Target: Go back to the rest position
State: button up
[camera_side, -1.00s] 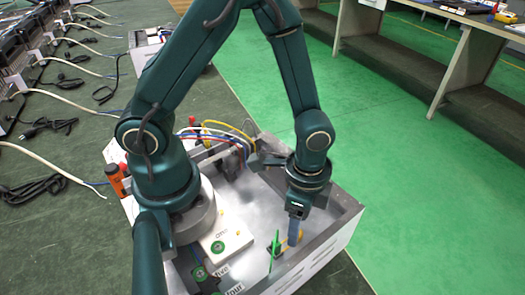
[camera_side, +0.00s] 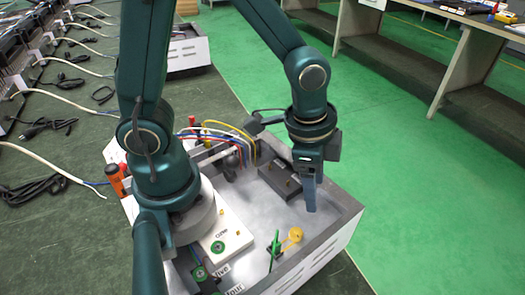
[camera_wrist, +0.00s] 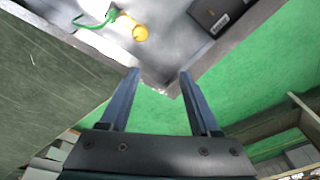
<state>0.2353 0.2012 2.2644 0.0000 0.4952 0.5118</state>
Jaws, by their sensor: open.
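My gripper (camera_side: 309,190) is in the air over the right part of a grey metal box (camera_side: 345,222). In the wrist view its two blue fingers (camera_wrist: 158,88) stand wide apart with nothing between them. A yellow round-ended piece (camera_side: 294,236) and a green upright piece (camera_side: 274,248) sit in the box, below and left of the fingers. In the wrist view the yellow piece (camera_wrist: 140,33) and the green piece (camera_wrist: 104,19) lie beyond the fingertips, apart from them.
A dark block (camera_side: 280,182) with brass posts sits inside the box, left of my gripper. Colored wires (camera_side: 222,135) rise at the box's back. Orange-handled tools (camera_side: 115,177) stand at the left. Green floor to the right is clear.

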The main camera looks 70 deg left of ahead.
jog(key=a+r+n+t, duration=0.3)
jog(key=a+r+n, duration=0.1)
jog(key=r, duration=0.5)
jog(key=s+a+r+n, duration=0.1)
jog(key=s+r+n, duration=0.1)
jog(key=s+n, duration=0.2)
jog(key=s, duration=0.3)
jog(key=shift+s+a+n+t, duration=0.15)
jog(key=shift+a+n+t, duration=0.15)
jog(key=shift+a, duration=0.05)
